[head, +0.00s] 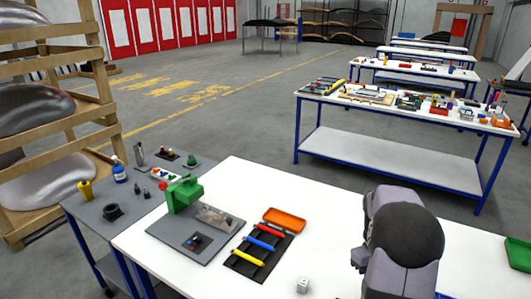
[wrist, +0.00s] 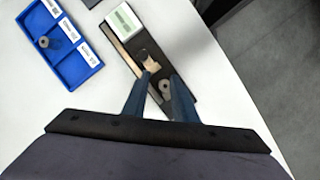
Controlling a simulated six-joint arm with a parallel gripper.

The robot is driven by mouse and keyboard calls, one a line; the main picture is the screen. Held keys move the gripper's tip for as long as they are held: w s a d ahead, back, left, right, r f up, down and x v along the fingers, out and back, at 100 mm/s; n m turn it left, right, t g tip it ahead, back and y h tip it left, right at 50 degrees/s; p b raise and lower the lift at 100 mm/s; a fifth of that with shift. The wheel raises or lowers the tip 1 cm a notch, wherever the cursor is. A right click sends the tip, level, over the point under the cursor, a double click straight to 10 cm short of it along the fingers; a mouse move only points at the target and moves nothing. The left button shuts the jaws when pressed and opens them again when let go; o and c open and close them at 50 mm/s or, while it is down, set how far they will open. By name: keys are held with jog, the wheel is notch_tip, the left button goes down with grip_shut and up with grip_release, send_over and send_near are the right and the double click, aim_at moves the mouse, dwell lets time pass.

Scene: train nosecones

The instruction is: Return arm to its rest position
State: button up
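My gripper (wrist: 161,77) shows in the wrist view. Its two blue-grey fingers stand apart with nothing clearly held between them. They point at a long black tray (wrist: 181,57), overlapping its near end; the height above it is hard to tell. In the head view my grey arm with its dark rounded joint is at the lower right, and the gripper is hidden there.
The black tray holds a pale green-and-white box (wrist: 123,21), a small dark-and-beige piece (wrist: 147,60) and a grey ring (wrist: 165,88). A blue compartment tray (wrist: 77,71) lies left. The white table (head: 185,262) bears a green vise (head: 183,194) and colored tools.

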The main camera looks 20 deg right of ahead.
jog(key=s+a+t, duration=0.2)
jog(key=s+a, duration=0.2)
jog(key=a, duration=0.9)
jog(key=s+a+t, duration=0.2)
jog(key=s+a, duration=0.1)
jog(key=a, duration=1)
jog(key=a+f+m+y+b, duration=0.1)
jog(key=a+f+b, duration=0.1)
jog(key=f+b, duration=1.35)
jog(key=a+f+m+y+b, duration=0.1)
jog(key=a+f+y+b, duration=0.15)
jog(key=f+b, duration=1.3)
jog(key=d+f+n+h+b, duration=0.1)
jog(key=d+f+b, duration=0.1)
jog(key=f+b, duration=1.3)
jog(key=d+f+h+b, duration=0.2)
jog(key=f+b, duration=1.3)
jog(key=shift+d+f+n, duration=0.35)
jog(key=shift+f+n, duration=0.05)
jog(key=shift+r, duration=0.1)
